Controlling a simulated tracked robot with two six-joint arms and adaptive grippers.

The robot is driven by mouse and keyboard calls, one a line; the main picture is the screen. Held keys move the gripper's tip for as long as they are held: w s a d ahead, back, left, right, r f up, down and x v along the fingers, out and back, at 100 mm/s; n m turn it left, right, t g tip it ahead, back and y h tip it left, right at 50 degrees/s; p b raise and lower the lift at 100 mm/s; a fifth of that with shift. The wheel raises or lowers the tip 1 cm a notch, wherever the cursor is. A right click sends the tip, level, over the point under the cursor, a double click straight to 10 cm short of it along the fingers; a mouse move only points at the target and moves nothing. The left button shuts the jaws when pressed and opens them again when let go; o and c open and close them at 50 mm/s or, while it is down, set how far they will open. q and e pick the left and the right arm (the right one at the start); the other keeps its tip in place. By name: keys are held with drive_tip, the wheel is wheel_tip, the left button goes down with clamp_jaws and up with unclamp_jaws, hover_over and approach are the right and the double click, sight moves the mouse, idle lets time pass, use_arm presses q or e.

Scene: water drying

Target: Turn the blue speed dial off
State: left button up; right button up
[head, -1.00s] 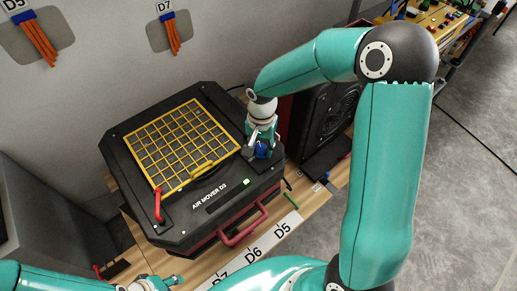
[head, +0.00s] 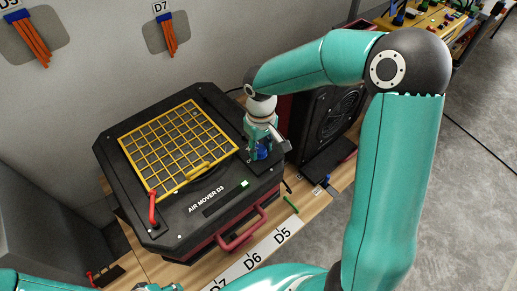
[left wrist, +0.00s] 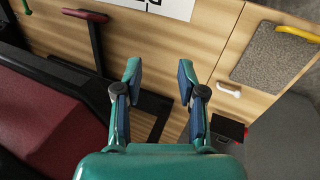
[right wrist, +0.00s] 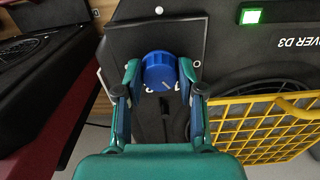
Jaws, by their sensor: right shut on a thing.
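The blue speed dial (right wrist: 160,72) sits on a dark plate on top of the black air mover labelled AIR MOVER D3 (head: 170,222). In the head view the dial (head: 263,153) is partly covered by my right gripper (head: 262,148). In the right wrist view my right gripper (right wrist: 160,78) has a fingertip on each side of the dial and is shut on it. A pale line marks the dial's face. The lettering below the dial is mostly hidden. My left gripper (left wrist: 160,75) is open and empty above the wooden bench.
A yellow grille (head: 178,150) and a red lever (head: 152,208) are on the air mover's top. A green light (head: 244,184) glows at its front. A red handle (head: 240,232) sticks out in front. Another black unit (head: 335,115) stands to the right.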

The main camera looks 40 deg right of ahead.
sight(259, 148)
drive_tip(key=n, duration=0.5)
drive_tip(key=shift+w+r+n, duration=0.2)
drive_tip(key=shift+w+n, duration=0.1)
drive_tip(key=n, duration=0.5)
drive_tip(key=shift+p, duration=0.35)
drive_tip(key=shift+a+n, duration=0.1)
drive_tip(key=shift+n, duration=0.2)
drive_tip(key=o, duration=1.1)
drive_tip(key=shift+a+f, duration=0.1)
drive_tip(key=shift+o, duration=0.2)
drive_tip(key=shift+s, duration=0.1)
wheel_tip(259, 148, up, 12)
